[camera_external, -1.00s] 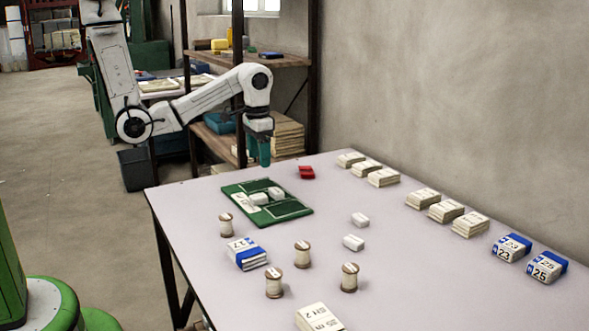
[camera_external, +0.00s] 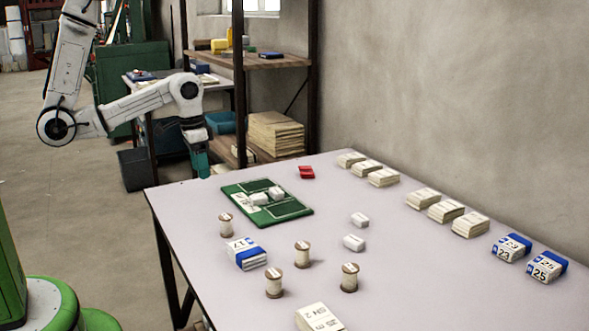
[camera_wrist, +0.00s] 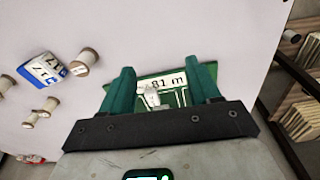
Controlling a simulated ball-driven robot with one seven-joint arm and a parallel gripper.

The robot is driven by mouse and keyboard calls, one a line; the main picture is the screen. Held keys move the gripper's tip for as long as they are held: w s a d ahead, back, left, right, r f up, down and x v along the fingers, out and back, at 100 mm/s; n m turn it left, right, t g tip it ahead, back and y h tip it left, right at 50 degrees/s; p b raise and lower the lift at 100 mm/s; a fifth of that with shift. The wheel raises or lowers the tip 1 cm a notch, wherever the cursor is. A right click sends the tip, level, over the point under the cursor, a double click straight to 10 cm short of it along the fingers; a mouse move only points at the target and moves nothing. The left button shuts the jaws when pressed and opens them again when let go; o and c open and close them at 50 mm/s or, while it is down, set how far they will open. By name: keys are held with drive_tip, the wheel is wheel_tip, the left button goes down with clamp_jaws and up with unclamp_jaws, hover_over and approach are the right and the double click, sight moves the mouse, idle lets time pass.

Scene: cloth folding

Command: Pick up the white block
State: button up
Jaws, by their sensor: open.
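Two small white blocks, one on the left (camera_external: 259,198) and one on the right (camera_external: 276,193), sit close together on the green mat (camera_external: 284,215). Two more white blocks, a farther one (camera_external: 360,219) and a nearer one (camera_external: 353,242), lie on the bare table.
Wooden spools (camera_external: 302,255) and a blue-banded card stack (camera_external: 247,253) stand near the mat. A red item (camera_external: 306,172) lies beyond it. Pale stacks (camera_external: 384,178) line the wall side. A shelf unit (camera_external: 266,62) stands behind the table.

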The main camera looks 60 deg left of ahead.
sight(355, 240)
drive_tip(key=shift+w, duration=0.1)
drive_tip(key=w+d+f+m+h+b, duration=0.1)
drive_tip(key=w+d+m+b, duration=0.1)
drive_tip(key=w+d, duration=0.2)
drive_tip(key=w+d+f+m+h+b, duration=0.1)
drive_tip(key=w+d+f+m+b, duration=0.1)
drive_tip(key=w+d, duration=0.3)
drive_tip(key=w+d+f+m+b, duration=0.2)
drive_tip(key=w+d+b, duration=0.1)
drive_tip(key=w+d, duration=0.2)
drive_tip(key=shift+w+m+t+h, duration=0.1)
drive_tip(key=shift+m+t+h, duration=0.2)
drive_tip(key=shift+m+h, duration=0.1)
drive_tip(key=w+d+m+b, duration=0.1)
drive_tip(key=w+d, duration=0.1)
drive_tip(key=d, duration=0.1)
drive_tip(key=w+d+m+b, duration=0.2)
drive_tip(key=d, duration=0.1)
drive_tip(key=w+d+r+m+h+b, duration=0.1)
drive_tip(key=w+d, duration=0.1)
drive_tip(key=d, duration=0.1)
drive_tip(key=shift+w+d, duration=0.1)
drive_tip(key=w+d+r+m+b, duration=0.3)
drive_tip(key=w+d+m, duration=0.1)
drive_tip(key=d, duration=0.4)
drive_tip(key=x, duration=0.6)
drive_tip(key=s+b+x, duration=0.1)
drive_tip(key=x, duration=0.3)
drive_tip(key=shift+d, duration=0.2)
drive_tip(key=c, duration=1.1)
